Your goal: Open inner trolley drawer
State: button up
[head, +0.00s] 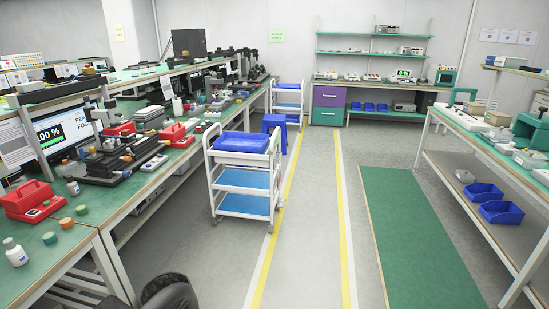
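A white-framed trolley (212,168) with blue shelves stands left of the aisle, beside the left bench. A blue bin (242,143) sits on its top. A second, similar trolley (287,106) stands farther back by the end of that bench, partly hidden by a blue stool-like object (272,124). I cannot make out a distinct drawer front on either trolley. A cabinet with a purple drawer front (329,97) above a green one (327,117) stands under the back bench; both look shut. My gripper is not in view.
The left bench (75,262) is crowded with red and black devices. A dark rounded object (170,292) shows at the bottom edge. The right bench (470,140) carries instruments, with blue bins (500,211) below. The yellow-lined aisle (308,210) and green mat (408,235) are clear.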

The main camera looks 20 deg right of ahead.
aim_at(276, 152)
jog(key=i+z, duration=0.35)
jog(key=i, duration=3.7)
